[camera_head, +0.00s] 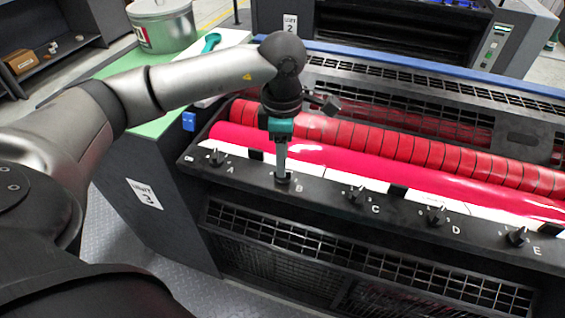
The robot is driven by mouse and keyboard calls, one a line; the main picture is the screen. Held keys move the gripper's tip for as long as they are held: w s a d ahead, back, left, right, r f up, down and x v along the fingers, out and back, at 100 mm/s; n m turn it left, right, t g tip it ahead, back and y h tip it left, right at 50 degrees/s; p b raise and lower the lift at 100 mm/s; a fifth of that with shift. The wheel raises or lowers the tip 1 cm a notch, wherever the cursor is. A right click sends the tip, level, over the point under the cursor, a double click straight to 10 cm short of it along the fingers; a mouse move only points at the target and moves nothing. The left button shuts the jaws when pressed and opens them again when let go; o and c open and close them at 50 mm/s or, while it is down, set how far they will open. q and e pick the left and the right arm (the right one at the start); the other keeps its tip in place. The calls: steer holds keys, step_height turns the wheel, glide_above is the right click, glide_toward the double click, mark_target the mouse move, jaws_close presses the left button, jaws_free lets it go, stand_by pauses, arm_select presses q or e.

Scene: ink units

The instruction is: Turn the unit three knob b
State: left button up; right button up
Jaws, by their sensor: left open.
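The unit three machine has a black front ledge (325,199) with a row of dark knobs lettered A to E. Knob B (284,180) is the second from the left, just left of its letter. My left gripper (282,172) points down right over knob B, and its fingers hide most of the knob. The jaws are open; I cannot tell whether the fingers touch the knob. My right gripper is not in view.
Knob A (216,157) is to the left; knob C (357,195), knob D (436,215) and knob E (516,237) are to the right. A pink-red roller (360,165) lies behind the ledge. A metal can (163,27) stands at the back left on a green top.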

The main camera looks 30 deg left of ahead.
arm_select(q)
step_height(320, 180, up, 13)
steer(key=shift+p, duration=0.3)
steer(key=shift+f, duration=0.15)
stand_by(0.3)
